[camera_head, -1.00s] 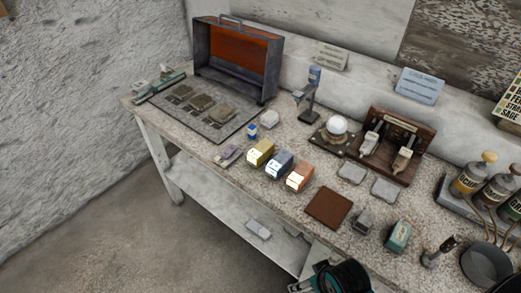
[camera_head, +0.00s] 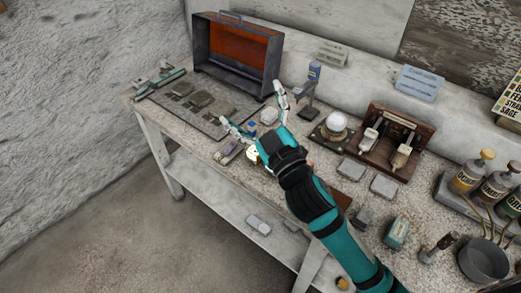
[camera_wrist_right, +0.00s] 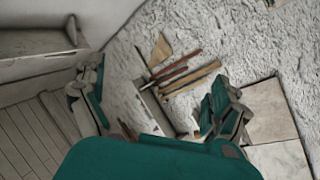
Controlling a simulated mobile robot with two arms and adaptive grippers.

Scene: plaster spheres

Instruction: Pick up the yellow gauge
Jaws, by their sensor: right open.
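The yellow gauge (camera_head: 251,154) is a small yellow block on the bench top, left of the middle. My right forearm and gripper cover most of it in the head view, and only a pale edge shows. My right gripper (camera_head: 251,105) is open and empty, with its two fingers spread over the bench beyond the gauge. In the right wrist view the open fingers (camera_wrist_right: 157,75) frame a rough pale surface, and I cannot make out the gauge there. The blue and orange blocks beside the gauge are almost wholly hidden. My left gripper is not in view.
A blue-capped jar (camera_head: 252,128) and a pale block (camera_head: 269,115) stand close to the fingers. A purple-grey item (camera_head: 228,152) lies left of the gauge. A white sphere (camera_head: 336,121) sits on a stand to the right. An open orange-lined case (camera_head: 236,52) stands behind.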

